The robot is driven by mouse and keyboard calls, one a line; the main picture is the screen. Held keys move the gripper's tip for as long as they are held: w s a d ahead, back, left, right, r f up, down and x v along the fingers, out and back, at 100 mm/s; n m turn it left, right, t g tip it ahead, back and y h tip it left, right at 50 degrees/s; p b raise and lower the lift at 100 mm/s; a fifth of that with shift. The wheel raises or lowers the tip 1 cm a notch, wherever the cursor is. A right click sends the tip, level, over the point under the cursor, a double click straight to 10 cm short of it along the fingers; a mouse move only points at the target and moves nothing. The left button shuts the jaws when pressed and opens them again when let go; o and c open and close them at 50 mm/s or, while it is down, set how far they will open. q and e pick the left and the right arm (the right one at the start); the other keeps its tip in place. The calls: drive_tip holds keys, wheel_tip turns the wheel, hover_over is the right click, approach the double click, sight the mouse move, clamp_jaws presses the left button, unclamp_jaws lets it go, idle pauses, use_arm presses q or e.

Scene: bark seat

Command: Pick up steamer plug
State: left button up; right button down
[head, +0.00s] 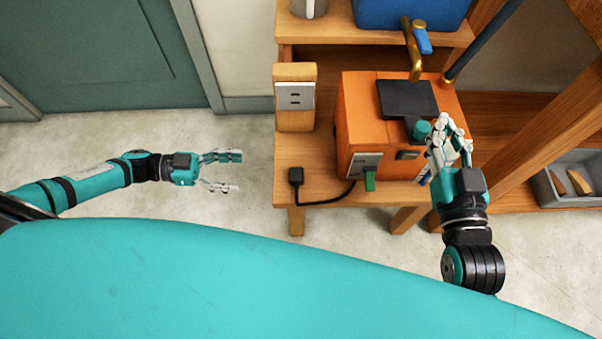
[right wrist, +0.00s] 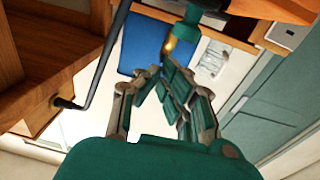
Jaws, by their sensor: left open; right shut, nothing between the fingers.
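The steamer plug (head: 296,176) is a small black block at the front left of the wooden shelf, with a black cord (head: 330,199) curving right to the orange steamer box (head: 360,120). My left gripper (head: 229,171) is open and empty, left of the plug, over the floor and apart from the shelf. My right gripper (head: 447,138) is shut with nothing held, at the right side of the steamer box beside a teal knob (head: 421,129). Its fingers also show in the right wrist view (right wrist: 160,72). The plug is not recognisable in that view.
A wooden post with a white socket (head: 295,96) stands behind the plug. A blue container (head: 400,12) and a brass tap (head: 414,60) are at the back. A grey bin (head: 570,182) sits at the right.

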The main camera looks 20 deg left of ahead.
use_arm(q)
drive_tip(key=b, duration=0.1)
approach(292, 173)
drive_tip(key=d+f, duration=0.1)
drive_tip(key=d, duration=0.3)
drive_tip(key=shift+w+d+f, duration=0.2)
drive_tip(key=shift+w+d, duration=0.4)
drive_tip(key=shift+d, duration=0.05)
drive_tip(key=b+x, duration=0.1)
drive_tip(key=x, duration=0.3)
drive_tip(key=shift+w+d+r+b, duration=0.15)
drive_tip(key=shift+d+b, duration=0.05)
drive_tip(key=shift+b, duration=0.1)
drive_tip(key=c, duration=1.2)
drive_tip(key=shift+o, duration=0.2)
use_arm(e)
drive_tip(key=s+r+t+y, duration=0.2)
drive_tip(key=s+r+t, duration=0.1)
drive_tip(key=r+t, duration=0.4)
wheel_tip(292, 173, up, 3)
drive_tip(key=shift+s+a+r, duration=0.1)
drive_tip(key=shift+s+a, duration=0.15)
